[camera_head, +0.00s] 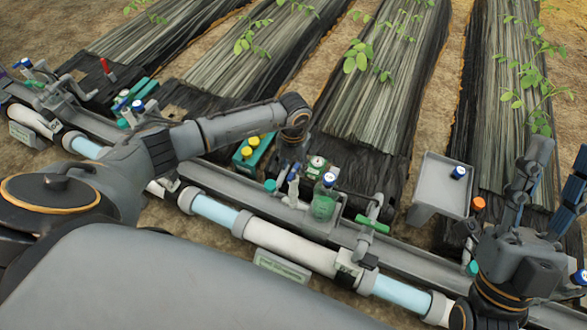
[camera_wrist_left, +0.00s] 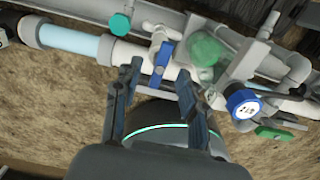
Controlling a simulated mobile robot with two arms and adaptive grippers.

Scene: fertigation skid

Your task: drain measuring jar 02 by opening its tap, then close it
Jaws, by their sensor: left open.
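A clear measuring jar with green liquid (camera_head: 323,205) stands on the pipe rail in the head view, and its green content also shows in the left wrist view (camera_wrist_left: 206,50). A small tap with a blue handle (camera_wrist_left: 163,53) sits beside it on a white fitting; it also shows in the head view (camera_head: 293,177). My left gripper (camera_wrist_left: 160,70) is open, its two fingers either side of the tap's lower part in the picture; contact cannot be told. In the head view my left gripper (camera_head: 291,160) is small and dark. My right gripper (camera_head: 556,160) is spread open and empty at right.
A blue knob with a white face (camera_wrist_left: 241,101) and a green lever (camera_wrist_left: 273,133) lie right of the fingers. A teal knob (camera_wrist_left: 121,23) is at upper left. A green box with yellow caps (camera_head: 252,152) and a grey stand (camera_head: 440,185) flank the jar behind the pipe.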

